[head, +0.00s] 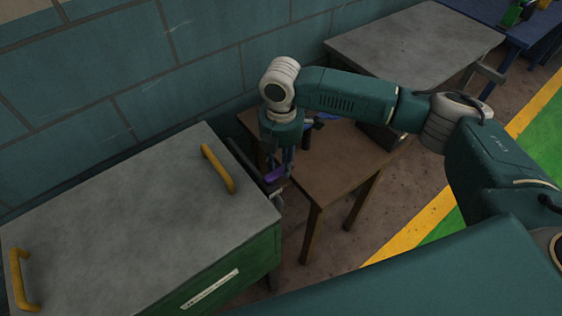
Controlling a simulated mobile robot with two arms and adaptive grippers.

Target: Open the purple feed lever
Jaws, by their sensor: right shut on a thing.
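The purple feed lever (273,174) shows as a small purple piece between the grey-topped green cabinet and the brown wooden table, low beside the cabinet's right end. My right gripper (277,180) points down at it from above and is shut on it; the wrist and fingers hide part of the lever. How far the lever is turned cannot be told. My left gripper is not in view.
The green cabinet (120,215) has yellow handles (219,168) on its grey top. The wooden table (340,165) stands close to the right of the lever. Another grey-topped bench (415,45) is behind. A block wall (150,70) runs along the back.

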